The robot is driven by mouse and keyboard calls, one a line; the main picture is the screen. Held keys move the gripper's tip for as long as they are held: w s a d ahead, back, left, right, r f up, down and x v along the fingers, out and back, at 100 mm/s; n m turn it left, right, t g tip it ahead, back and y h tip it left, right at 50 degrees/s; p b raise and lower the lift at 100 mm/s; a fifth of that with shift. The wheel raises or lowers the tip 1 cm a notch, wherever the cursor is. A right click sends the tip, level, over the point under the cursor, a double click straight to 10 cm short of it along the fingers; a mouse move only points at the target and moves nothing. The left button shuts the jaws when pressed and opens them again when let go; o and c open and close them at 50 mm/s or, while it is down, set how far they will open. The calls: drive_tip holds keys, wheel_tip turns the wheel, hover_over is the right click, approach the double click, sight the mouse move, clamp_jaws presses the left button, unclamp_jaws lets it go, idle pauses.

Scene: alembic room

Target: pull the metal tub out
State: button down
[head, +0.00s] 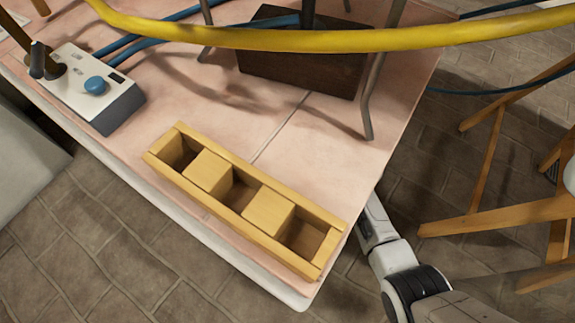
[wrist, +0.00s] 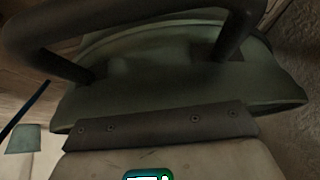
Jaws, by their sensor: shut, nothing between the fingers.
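In the wrist view a greenish-grey, curved metal vessel with a rounded rim (wrist: 284,90) fills the upper middle, very close; it looks like the metal tub. A thick dark bar (wrist: 45,58) curves across it. Just below is a dark riveted strip (wrist: 160,128). The head view does not show the tub. There my arm passes beside the table's right corner and its end is hidden beneath the tabletop. I cannot make out my gripper's fingers in either view, nor whether they touch the tub.
The pink tiled table (head: 300,150) holds a wooden compartment box (head: 240,213), a control box with a blue knob (head: 93,90) and a dark block (head: 300,65) under metal legs. A yellow hose (head: 300,39) crosses above. Wooden legs (head: 492,170) stand at right on the brick floor (head: 100,240).

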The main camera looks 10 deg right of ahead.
drive_tip(key=shift+a, duration=0.15)
wheel_tip(320, 180, up, 9)
drive_tip(key=p, duration=0.8)
idle(0.4)
idle(0.6)
